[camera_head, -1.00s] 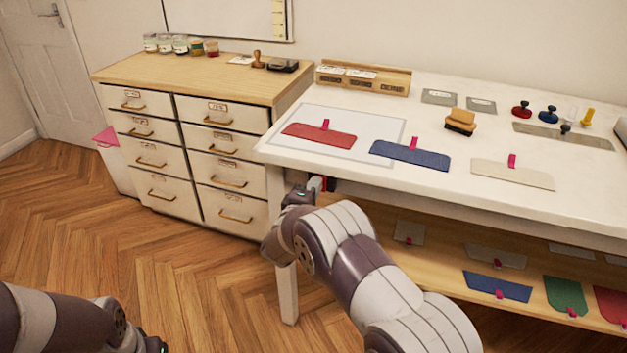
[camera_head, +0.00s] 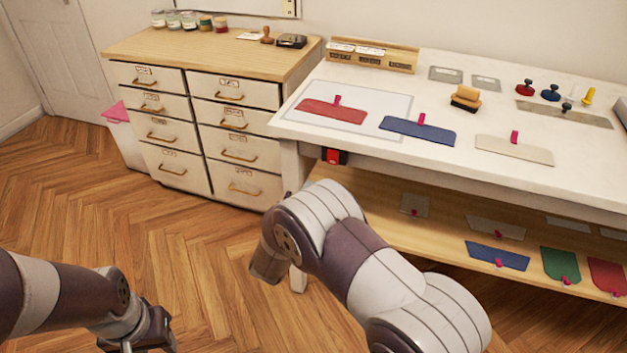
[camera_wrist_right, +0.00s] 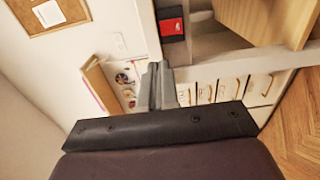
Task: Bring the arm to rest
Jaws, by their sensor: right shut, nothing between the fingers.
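My right arm comes in from the lower right of the head view, bent in front of the work table's near left corner. Its right gripper (camera_wrist_right: 157,85) shows in the right wrist view with the fingers together and nothing between them; in the head view the fingers are mostly hidden behind the arm. My left gripper (camera_head: 142,334) is low at the left of the head view, over the floor; its fingers are partly cut off by the frame edge, so I cannot tell their opening.
The white work table (camera_head: 300,125) holds red, blue and cream pieces with pink clips. A shelf (camera_head: 385,220) below holds more pieces. A red-and-black device (camera_head: 334,156) sits under the tabletop edge. A drawer cabinet (camera_head: 237,120) stands left of it.

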